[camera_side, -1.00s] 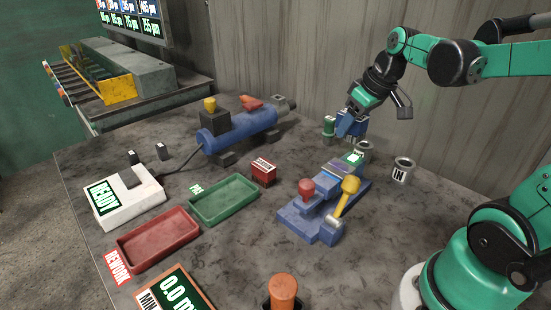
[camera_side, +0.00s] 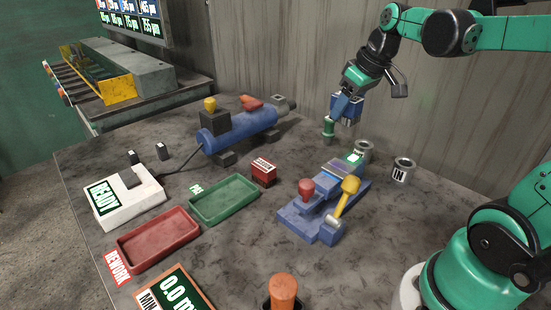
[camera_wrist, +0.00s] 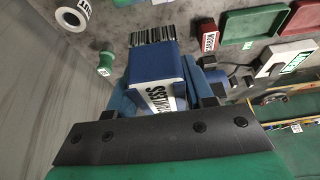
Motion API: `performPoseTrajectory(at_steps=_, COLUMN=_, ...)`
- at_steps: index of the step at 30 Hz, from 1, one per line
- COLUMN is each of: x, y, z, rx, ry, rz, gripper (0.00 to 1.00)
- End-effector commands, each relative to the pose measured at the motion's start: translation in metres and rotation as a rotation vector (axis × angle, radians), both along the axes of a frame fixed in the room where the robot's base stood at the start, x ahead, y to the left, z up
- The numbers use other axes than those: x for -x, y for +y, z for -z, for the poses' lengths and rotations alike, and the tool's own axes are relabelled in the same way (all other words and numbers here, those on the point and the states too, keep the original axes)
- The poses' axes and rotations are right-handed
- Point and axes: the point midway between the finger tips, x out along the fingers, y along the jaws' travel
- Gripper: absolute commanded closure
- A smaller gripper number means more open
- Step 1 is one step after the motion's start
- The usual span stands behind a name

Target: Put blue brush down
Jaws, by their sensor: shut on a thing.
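The blue brush (camera_side: 346,108) is held in my gripper (camera_side: 350,93) above the far right part of the table, near the back wall. In the wrist view the blue brush (camera_wrist: 155,72) shows its blue block, a white label and bristles at the far end. My gripper (camera_wrist: 160,97) is shut on it, with a blue finger on either side. In the side view the brush hangs clear of the tabletop. Its bristle end is hard to make out there.
A small green spool-shaped piece (camera_side: 328,127) stands just below the brush. A blue cylindrical machine (camera_side: 240,128) is to the left.

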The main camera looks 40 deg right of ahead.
Motion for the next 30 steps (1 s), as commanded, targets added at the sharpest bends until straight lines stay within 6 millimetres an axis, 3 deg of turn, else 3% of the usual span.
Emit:
performPoseTrajectory(at_steps=9, x=-0.083, y=0.008, z=-0.026, rx=0.002, ry=-0.001, rz=-0.023, gripper=1.0)
performPoseTrajectory(at_steps=17, x=-0.114, y=0.016, z=-0.025, rx=0.003, ry=-0.004, rz=-0.026, gripper=1.0)
performPoseTrajectory(at_steps=20, x=-0.115, y=0.016, z=-0.011, rx=0.002, ry=-0.004, rz=-0.026, gripper=1.0)
performPoseTrajectory(at_steps=30, x=-0.115, y=0.016, z=0.073, rx=0.002, ry=-0.005, rz=-0.026, gripper=1.0)
